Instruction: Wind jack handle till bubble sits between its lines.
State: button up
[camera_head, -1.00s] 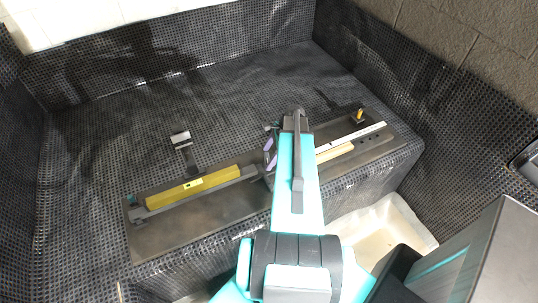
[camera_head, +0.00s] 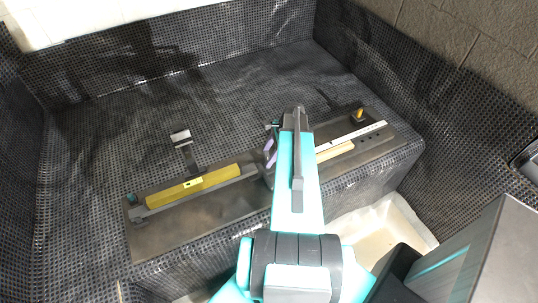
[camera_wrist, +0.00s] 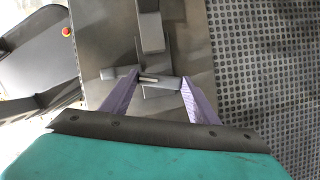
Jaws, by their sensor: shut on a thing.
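The yellow spirit level (camera_head: 195,187) lies along a grey bar on the metal base plate, left of my arm. Its small vial (camera_head: 193,184) shows as a pale window with a dark mark; I cannot tell where the bubble sits against the lines. My gripper's purple fingers (camera_head: 270,152) are partly hidden by my arm in the head view. In the wrist view my gripper (camera_wrist: 158,79) is shut on the jack handle (camera_wrist: 160,83), a short grey piece with a metal pin between the fingertips. The jack body is mostly hidden in the head view.
The base plate (camera_head: 200,222) lies on a dark meshed ledge. A white strip and wooden piece (camera_head: 335,151) lie right of my arm, near a yellow-tipped post (camera_head: 360,114). A grey upright bracket (camera_head: 181,139) stands behind the level. A white bin (camera_head: 395,225) sits below at right.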

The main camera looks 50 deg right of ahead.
jog(key=n, duration=0.1)
jog(key=n+g+b, duration=0.1)
jog(key=n, duration=0.2)
jog(key=shift+w+f+g+y+b, duration=0.1)
jog(key=shift+w+g+y+b, duration=0.2)
jog(key=shift+y+b, duration=0.1)
jog(key=n+g, duration=0.1)
jog(key=n, duration=0.2)
jog(key=n+g+b, duration=0.1)
jog(key=n, duration=0.1)
jog(key=shift+w+n+b, duration=0.15)
jog(key=shift+n+b, duration=0.15)
jog(key=shift+n, duration=0.1)
jog(key=n+g, duration=0.1)
jog(key=n, duration=0.1)
jog(key=n+b, duration=0.1)
jog(key=n, duration=0.1)
jog(key=shift+w+n+g+h, duration=0.1)
jog(key=shift+n+g+h, duration=0.2)
jog(key=shift+g, duration=0.1)
jog(key=n, duration=0.2)
jog(key=n+g+h+b, duration=0.1)
jog(key=n, duration=0.2)
jog(key=shift+a, duration=0.2)
jog(key=shift+w, duration=0.1)
jog(key=o, duration=1)
jog(key=shift+h, duration=0.3)
jog(key=shift+o, duration=0.2)
jog(key=shift+r, duration=0.2)
